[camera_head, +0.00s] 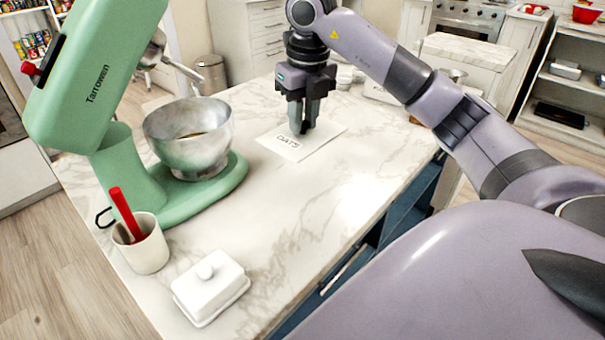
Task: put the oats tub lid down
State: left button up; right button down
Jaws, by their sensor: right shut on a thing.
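My right gripper (304,130) reaches down from above over a white sheet marked "OATS" (291,150) on the marble counter. The oats tub itself is not clearly seen. My left gripper is out of view.
A green stand mixer (120,165) with a metal bowl (189,138) stands left of the sheet. A white utensil cup (148,248) and a white butter dish (210,290) stand at the front. The counter (290,210) before the sheet is clear.

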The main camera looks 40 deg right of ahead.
notch_tip(320, 180, down, 10)
jog(key=shift+f, duration=0.15)
jog(key=shift+f+b, duration=0.35)
jog(key=shift+f, duration=1.8)
jog(key=shift+f, duration=0.2)
jog(key=c, duration=1)
grip_release()
jog(key=shift+o, duration=0.2)
jog(key=shift+r, duration=0.15)
